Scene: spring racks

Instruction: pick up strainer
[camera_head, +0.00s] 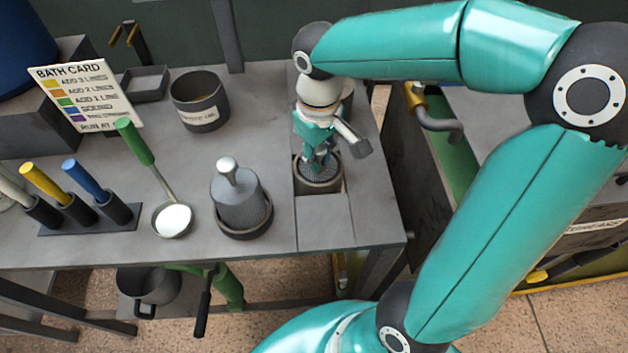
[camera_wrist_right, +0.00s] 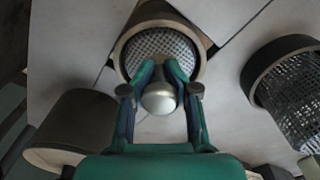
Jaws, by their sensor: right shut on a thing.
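My right gripper (camera_head: 320,165) points down over a round holder (camera_head: 319,187) near the right end of the grey bench. It is shut on the pale round knob of a strainer, whose grey mesh (camera_wrist_right: 160,45) sits inside the holder in the right wrist view. The fingers (camera_wrist_right: 160,95) close around the knob from both sides. In the head view my gripper hides most of this strainer. A second mesh strainer (camera_head: 241,207) with a pale knob stands in a dark round base to the left. It also shows in the right wrist view (camera_wrist_right: 300,95). My left gripper is out of view.
A green-handled ladle (camera_head: 173,218) with white contents lies left of the second strainer. Coloured handles stand in a rack (camera_head: 85,215), near a bath card (camera_head: 85,93) and a labelled pot (camera_head: 200,103). A bare square plate (camera_head: 325,222) lies before the holder.

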